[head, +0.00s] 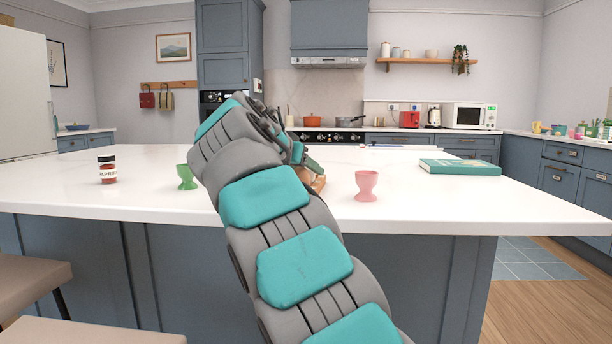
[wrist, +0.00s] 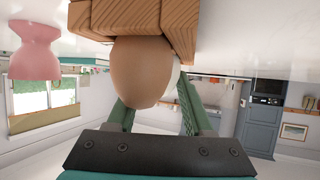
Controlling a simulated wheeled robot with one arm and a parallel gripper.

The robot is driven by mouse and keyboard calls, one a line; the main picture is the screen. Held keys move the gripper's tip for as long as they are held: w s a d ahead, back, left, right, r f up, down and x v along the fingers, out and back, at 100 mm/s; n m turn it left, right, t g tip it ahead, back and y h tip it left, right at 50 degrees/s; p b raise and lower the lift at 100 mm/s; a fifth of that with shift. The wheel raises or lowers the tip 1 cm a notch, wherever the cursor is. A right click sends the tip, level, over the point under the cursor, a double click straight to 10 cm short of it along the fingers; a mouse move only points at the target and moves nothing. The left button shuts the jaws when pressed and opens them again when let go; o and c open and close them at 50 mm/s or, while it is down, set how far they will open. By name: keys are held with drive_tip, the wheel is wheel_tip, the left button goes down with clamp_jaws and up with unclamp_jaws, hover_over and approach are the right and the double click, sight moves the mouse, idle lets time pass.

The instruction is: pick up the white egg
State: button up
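The white egg (wrist: 176,74) shows only as a pale sliver in the wrist view, mostly hidden behind a brown egg (wrist: 139,72). Both are at a slatted wooden holder (wrist: 140,17), and the wrist view is upside down. My gripper (wrist: 153,92) has its two green fingers spread wide apart. The brown egg covers part of the fingers, and the right finger's end is close to the white sliver. I cannot see contact with either egg. In the head view my arm hides most of the wooden holder (head: 319,184) and both eggs.
On the white island top (head: 440,196) stand a green egg cup (head: 187,177) to the left and a pink egg cup (head: 366,184) to the right, also in the wrist view (wrist: 35,50). A paprika jar (head: 107,170) and teal book (head: 459,167) lie further out.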

drive_tip(key=c, duration=0.5)
drive_tip(key=shift+r, duration=0.1)
